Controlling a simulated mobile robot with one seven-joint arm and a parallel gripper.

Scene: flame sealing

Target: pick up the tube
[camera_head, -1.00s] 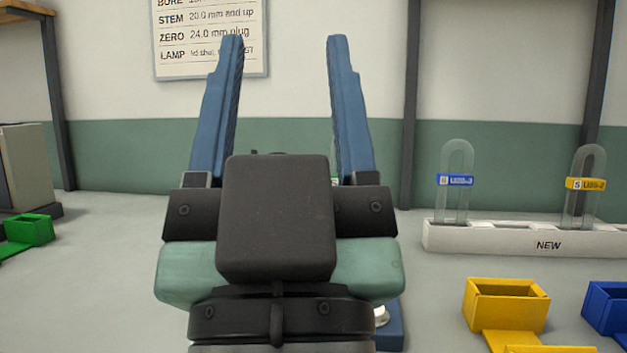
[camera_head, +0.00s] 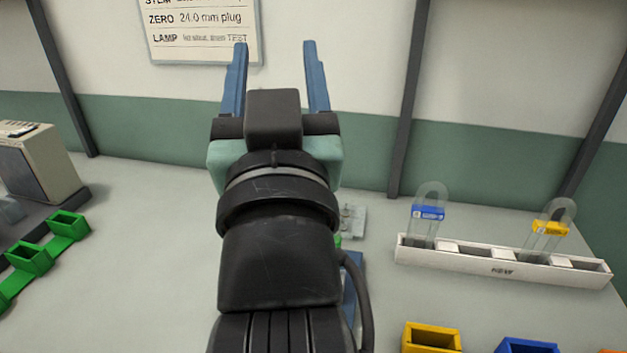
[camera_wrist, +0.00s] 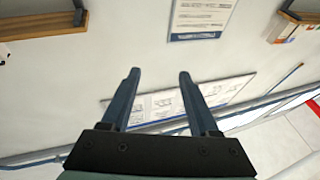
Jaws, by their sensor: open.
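My gripper (camera_head: 276,75) is raised in front of the wall, its two blue fingers spread apart with nothing between them. In the wrist view my gripper (camera_wrist: 158,82) also shows open and empty, with wall and a posted sheet beyond. Two clear tubes with rounded tops stand upright in a white rack (camera_head: 478,258) marked NEW, to the right of my arm. One tube (camera_head: 427,232) has a blue label band and the other tube (camera_head: 542,243) has a yellow one. My gripper is well apart from both. The tubes are not seen in the wrist view.
Yellow (camera_head: 432,337) and blue (camera_head: 528,346) bins stand in front of the rack. Green bins (camera_head: 66,225) and a beige machine (camera_head: 40,160) are at left. A small fixture (camera_head: 352,218) is partly hidden behind my arm. A sign (camera_head: 203,30) hangs on the wall.

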